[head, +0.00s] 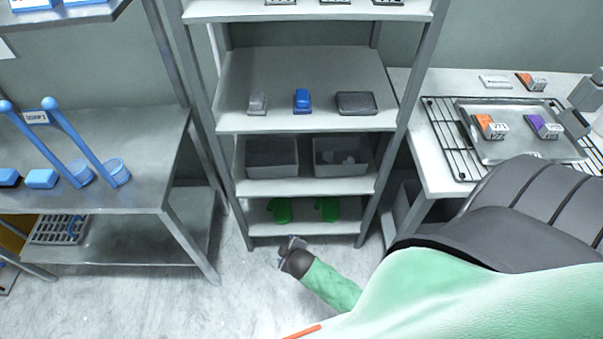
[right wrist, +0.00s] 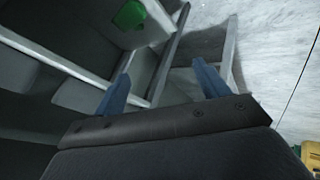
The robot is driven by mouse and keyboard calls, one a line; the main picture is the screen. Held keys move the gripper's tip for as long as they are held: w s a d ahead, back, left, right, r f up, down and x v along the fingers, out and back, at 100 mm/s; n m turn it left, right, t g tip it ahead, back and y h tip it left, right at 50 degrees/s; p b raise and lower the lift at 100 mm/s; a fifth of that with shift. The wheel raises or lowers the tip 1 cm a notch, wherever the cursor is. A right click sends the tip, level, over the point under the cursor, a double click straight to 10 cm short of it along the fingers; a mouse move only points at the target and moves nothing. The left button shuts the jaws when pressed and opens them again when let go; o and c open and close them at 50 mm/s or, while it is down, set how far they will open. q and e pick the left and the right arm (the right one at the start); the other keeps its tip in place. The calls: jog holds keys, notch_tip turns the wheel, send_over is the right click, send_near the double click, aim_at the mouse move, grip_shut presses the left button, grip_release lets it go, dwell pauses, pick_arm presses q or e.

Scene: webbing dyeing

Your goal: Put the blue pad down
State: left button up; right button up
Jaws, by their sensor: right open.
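A small blue pad-like block (head: 302,98) stands on the middle shelf of the rack (head: 250,120), between a grey block of similar shape (head: 258,102) and a flat dark grey block (head: 356,103). Other blue blocks lie on the left bench, one at its front (head: 41,179); I cannot tell for certain which is the blue pad. My right gripper (head: 292,250) is low in front of the rack's bottom shelf, apart from these blocks. In the right wrist view its two blue fingers (right wrist: 162,88) are spread with nothing between them. My left gripper is not in view.
Two grey bins (head: 271,171) stand below the middle shelf, with green mitts (head: 280,211) on the bottom shelf. A mitt also shows in the right wrist view (right wrist: 129,15). A steel tray (head: 500,150) with colored blocks lies on the right table.

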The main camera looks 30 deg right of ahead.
jog(key=s+a+f+m+g+y, duration=0.1)
jog(key=s+a+f+m+g, duration=0.1)
jog(key=s, duration=0.6)
jog(key=s+a+f+m+g, duration=0.3)
jog(key=s+f+g, duration=0.1)
jog(key=s+f, duration=0.3)
jog(key=shift+s+a+f+g+y, duration=0.15)
jog(key=shift+s+g+y, duration=0.2)
jog(key=shift+s, duration=0.75)
